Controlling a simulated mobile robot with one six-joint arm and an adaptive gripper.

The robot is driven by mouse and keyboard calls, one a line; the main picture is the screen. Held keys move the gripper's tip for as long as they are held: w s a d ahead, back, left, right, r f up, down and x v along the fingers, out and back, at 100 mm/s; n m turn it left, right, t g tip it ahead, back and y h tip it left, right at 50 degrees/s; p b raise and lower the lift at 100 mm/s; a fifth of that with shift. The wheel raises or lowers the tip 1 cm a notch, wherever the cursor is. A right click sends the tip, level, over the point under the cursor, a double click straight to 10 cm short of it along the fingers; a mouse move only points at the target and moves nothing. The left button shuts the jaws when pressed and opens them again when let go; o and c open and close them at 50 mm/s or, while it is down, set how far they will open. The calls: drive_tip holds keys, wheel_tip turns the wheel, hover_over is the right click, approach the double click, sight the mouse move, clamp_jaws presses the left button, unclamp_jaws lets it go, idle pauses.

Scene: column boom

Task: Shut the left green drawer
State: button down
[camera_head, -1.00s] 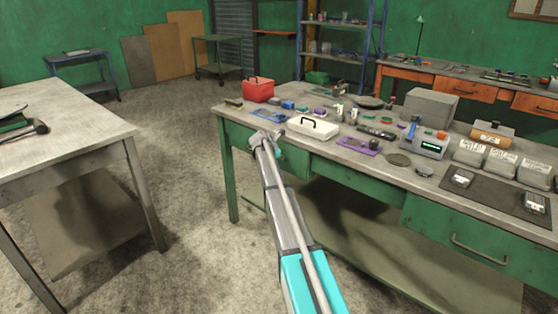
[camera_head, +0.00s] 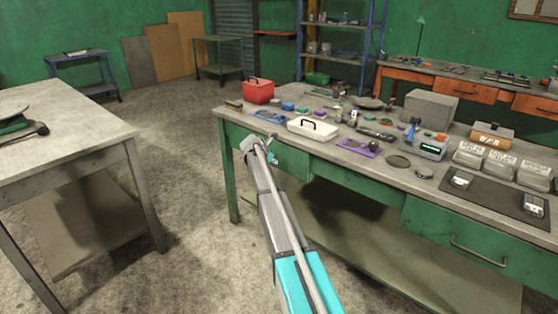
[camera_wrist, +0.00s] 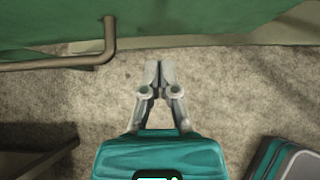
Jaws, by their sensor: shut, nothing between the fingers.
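The left green drawer (camera_head: 292,160) is in the near side of the green workbench, below its left part, and my arm covers some of its front. How far it stands out cannot be told from the head view. In the wrist view, a green front (camera_wrist: 220,22) spans the top, and a bent metal bar handle (camera_wrist: 60,62) is at upper left. My gripper (camera_wrist: 160,66) is shut and empty, with its fingertips together over the floor, right of the handle's bend and apart from it in the picture. In the head view my gripper (camera_head: 272,156) is in front of the drawer.
The workbench top (camera_head: 345,172) carries a red toolbox (camera_head: 258,91), a white case (camera_head: 312,129) and several small items. A right drawer (camera_head: 470,245) has a bar handle. Another table (camera_head: 70,150) stands at left, with open floor between.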

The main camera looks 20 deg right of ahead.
drive_tip(key=p+v, duration=0.5)
drive_tip(key=v, duration=0.4)
drive_tip(key=shift+p, duration=0.3)
drive_tip(key=shift+s, duration=0.1)
drive_tip(key=s+a+f+m+g+y, duration=0.1)
drive_tip(key=s+a+f+m+y, duration=0.15)
drive_tip(key=s+a+m, duration=0.8)
drive_tip(key=s+a+f+m+g+y, duration=0.1)
drive_tip(key=s+a+m+y, duration=0.25)
drive_tip(key=s, duration=1.45)
drive_tip(key=s+a+f+m+g+y, duration=0.1)
drive_tip(key=s+a+f+m+y, duration=0.1)
drive_tip(key=s+a+m, duration=0.95)
drive_tip(key=s+d+r+n+p, duration=0.1)
drive_tip(key=r+p, duration=0.6)
drive_tip(key=s+d+r+n+p, duration=0.1)
drive_tip(key=s+d+r+p, duration=0.1)
drive_tip(key=r+p, duration=0.6)
drive_tip(key=shift+s+d+r+n+g, duration=0.15)
drive_tip(key=shift+s+n+g, duration=0.05)
drive_tip(key=shift+n+g, duration=0.15)
